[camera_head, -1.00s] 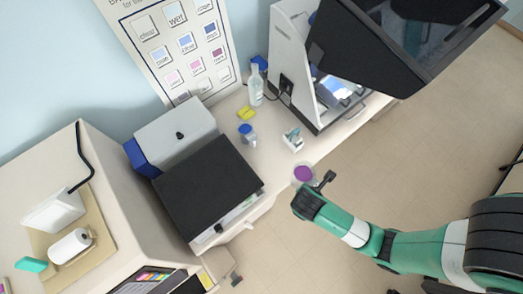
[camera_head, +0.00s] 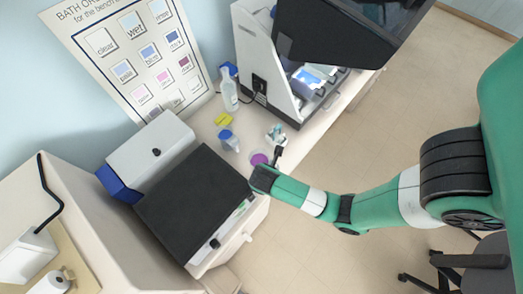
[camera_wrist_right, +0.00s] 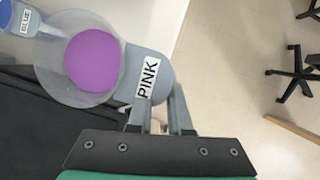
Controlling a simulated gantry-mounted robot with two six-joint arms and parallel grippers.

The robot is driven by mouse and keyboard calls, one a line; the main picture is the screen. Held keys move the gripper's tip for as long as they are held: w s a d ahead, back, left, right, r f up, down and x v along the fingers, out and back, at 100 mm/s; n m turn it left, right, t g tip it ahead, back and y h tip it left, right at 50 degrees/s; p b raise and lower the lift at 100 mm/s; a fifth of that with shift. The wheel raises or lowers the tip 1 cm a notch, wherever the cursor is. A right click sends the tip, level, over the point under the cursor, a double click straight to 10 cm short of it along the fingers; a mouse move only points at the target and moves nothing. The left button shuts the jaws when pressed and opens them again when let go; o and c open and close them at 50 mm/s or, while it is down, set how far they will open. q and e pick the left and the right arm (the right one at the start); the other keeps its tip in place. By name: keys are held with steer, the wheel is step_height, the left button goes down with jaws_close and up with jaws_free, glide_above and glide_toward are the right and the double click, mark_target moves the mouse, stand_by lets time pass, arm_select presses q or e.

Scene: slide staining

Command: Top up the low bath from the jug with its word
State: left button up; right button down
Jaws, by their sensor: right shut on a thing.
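My right gripper (camera_wrist_right: 160,118) is shut on a grey jug labelled PINK (camera_wrist_right: 148,78), which holds purple liquid. In the head view the jug (camera_head: 259,159) appears over the bench's front edge, right of the black-lidded unit (camera_head: 192,203). A second jug labelled BLUE (camera_wrist_right: 22,18), with a blue top, stands close by; it also shows in the head view (camera_head: 229,141). A wall chart (camera_head: 125,70) titled with "BATH" carries several coloured, named tiles. My left gripper is out of view.
A white and blue box (camera_head: 150,150) stands behind the black-lidded unit. A clear bottle (camera_head: 229,90), a yellow item (camera_head: 223,119) and a small white holder (camera_head: 276,134) stand on the bench.

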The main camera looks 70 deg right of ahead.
steer(key=w+d+f, duration=0.1)
steer(key=w+d+f+b, duration=0.1)
steer(key=f, duration=0.1)
steer(key=w+d+f, duration=0.1)
steer(key=shift+w+f, duration=0.3)
steer(key=shift+w, duration=0.05)
steer(key=shift+w+d+f, duration=0.15)
steer(key=shift+w+f, duration=0.1)
steer(key=shift+w+d+f, duration=0.1)
steer(key=shift+f, duration=0.15)
steer(key=shift+w+d+f, duration=0.1)
steer(key=shift+w+f, duration=0.05)
steer(key=shift+f, duration=0.7)
steer(key=shift+w+d+f, duration=0.1)
steer(key=shift+w+f, duration=0.05)
steer(key=shift+f, duration=0.65)
steer(key=shift+b, duration=0.3)
steer(key=shift+f, duration=0.15)
steer(key=shift+f, duration=0.15)
steer(key=c, duration=0.8)
jaws_free()
steer(key=shift+c, duration=0.2)
